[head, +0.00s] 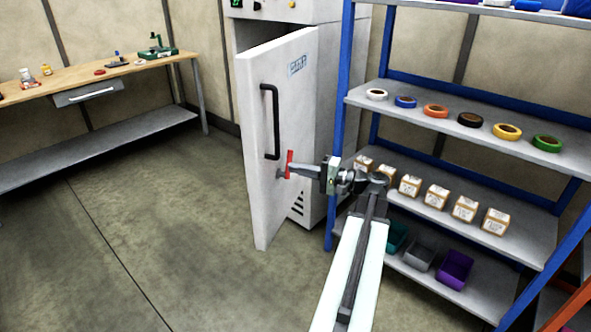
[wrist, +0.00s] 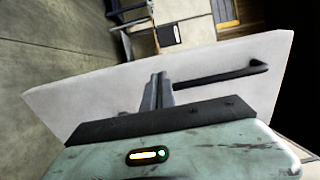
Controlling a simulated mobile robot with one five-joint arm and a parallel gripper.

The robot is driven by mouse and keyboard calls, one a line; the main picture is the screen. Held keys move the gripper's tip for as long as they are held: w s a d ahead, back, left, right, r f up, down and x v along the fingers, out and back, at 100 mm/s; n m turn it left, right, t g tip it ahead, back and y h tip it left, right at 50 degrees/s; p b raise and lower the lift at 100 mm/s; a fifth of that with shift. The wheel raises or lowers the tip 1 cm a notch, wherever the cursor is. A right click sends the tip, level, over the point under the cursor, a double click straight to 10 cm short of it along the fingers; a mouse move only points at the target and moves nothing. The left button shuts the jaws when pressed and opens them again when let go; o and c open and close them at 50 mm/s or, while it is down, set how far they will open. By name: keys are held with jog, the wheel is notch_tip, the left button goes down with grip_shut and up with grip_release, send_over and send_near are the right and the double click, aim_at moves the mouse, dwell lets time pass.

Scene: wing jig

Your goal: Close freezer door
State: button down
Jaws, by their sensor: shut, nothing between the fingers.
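The white freezer door (head: 262,180) stands partly open, swung out from the freezer body (head: 318,120). A dark vertical handle (head: 270,120) is on its outer face. My gripper (head: 281,174) is at the door's outer face, just below and to the right of the handle's lower end. The fingers are shut and empty, and close to the door; I cannot tell if they touch it. In the wrist view the door (wrist: 90,98) spans the frame behind the shut fingers (wrist: 157,92), and the handle (wrist: 225,75) runs to the right of them.
A blue shelf rack (head: 343,120) with tape rolls, small boxes and bins stands right of the freezer, close to my arm. A wooden workbench (head: 100,74) stands at the back left. The floor (head: 130,210) left of the door is clear.

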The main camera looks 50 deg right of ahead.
aim_at(258, 160)
jog(key=x, duration=1)
jog(key=shift+w, duration=0.2)
